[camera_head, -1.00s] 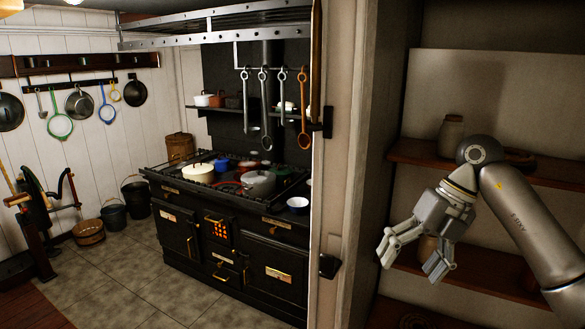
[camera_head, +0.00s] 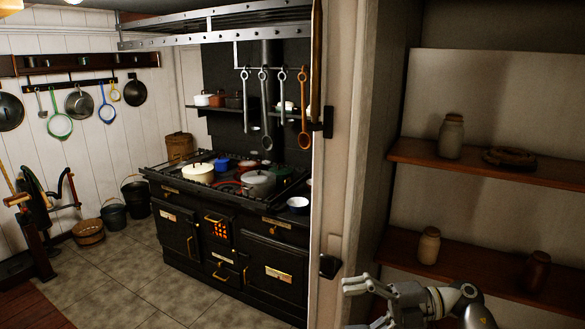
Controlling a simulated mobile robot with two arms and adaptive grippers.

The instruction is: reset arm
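My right gripper (camera_head: 362,303) is at the lower right of the head view, low in front of the shelves, with its fingers pointing left. Its upper finger shows, but the lower part is cut off near the bottom edge, and I cannot tell how far apart the fingers are. I see nothing held in it. My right arm (camera_head: 470,305) comes in from the bottom right edge. My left gripper is not in view.
A cupboard on the right has an upper shelf (camera_head: 480,165) with a jar (camera_head: 451,136) and a round woven thing (camera_head: 509,158). Its lower shelf (camera_head: 480,273) holds two jars (camera_head: 429,246) (camera_head: 537,271). A black stove (camera_head: 240,250) stands left of the door post (camera_head: 345,150).

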